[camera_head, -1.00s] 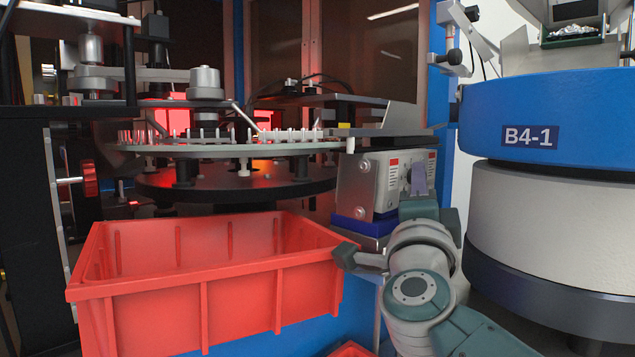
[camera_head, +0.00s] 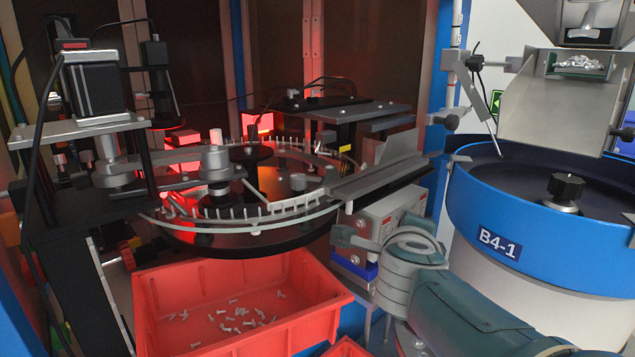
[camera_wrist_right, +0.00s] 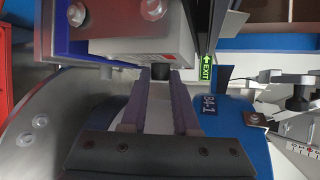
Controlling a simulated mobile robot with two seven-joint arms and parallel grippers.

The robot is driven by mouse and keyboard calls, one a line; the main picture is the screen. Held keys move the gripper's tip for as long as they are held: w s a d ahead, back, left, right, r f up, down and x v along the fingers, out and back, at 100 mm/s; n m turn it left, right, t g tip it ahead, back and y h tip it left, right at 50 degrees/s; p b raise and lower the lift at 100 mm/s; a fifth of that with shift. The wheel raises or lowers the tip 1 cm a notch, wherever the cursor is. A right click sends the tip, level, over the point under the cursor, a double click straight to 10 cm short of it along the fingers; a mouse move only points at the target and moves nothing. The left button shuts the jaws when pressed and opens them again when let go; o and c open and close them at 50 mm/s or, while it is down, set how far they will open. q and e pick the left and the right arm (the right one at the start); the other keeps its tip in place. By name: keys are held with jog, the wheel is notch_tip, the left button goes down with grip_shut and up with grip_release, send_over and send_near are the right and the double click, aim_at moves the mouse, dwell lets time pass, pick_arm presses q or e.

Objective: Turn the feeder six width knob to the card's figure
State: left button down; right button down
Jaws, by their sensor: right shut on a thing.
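My right gripper (camera_wrist_right: 160,76) is shut on a small dark knob (camera_wrist_right: 160,71) under the white control box in the wrist view. The knob's pointer and scale cannot be read. A white plate with dark marks (camera_wrist_right: 304,150) shows at the right edge of the wrist view, too small to read. No readable card figure shows. My left gripper is not in view.
The blue bowl feeder labelled B4-1 (camera_head: 470,215) stands close to the right of my arm, with a black knob (camera_head: 566,188) at its centre. A red bin (camera_head: 320,312) with several small screws stands at front left. The glass turntable (camera_head: 225,240) is behind it.

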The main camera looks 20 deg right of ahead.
pick_arm(q)
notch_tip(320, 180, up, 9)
jog(key=p, duration=0.7)
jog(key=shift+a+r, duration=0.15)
pick_arm(e)
jog(key=g+y, duration=0.1)
jog(key=m+g+y, duration=0.1)
jog(key=y, duration=0.1)
jog(key=shift+w+d+r+m+g+y, duration=0.1)
jog(key=shift+d+r+m+g+y, duration=0.2)
jog(key=shift+r+m+g, duration=0.1)
jog(key=c, duration=0.7)
grip_release()
jog(key=shift+o, duration=0.2)
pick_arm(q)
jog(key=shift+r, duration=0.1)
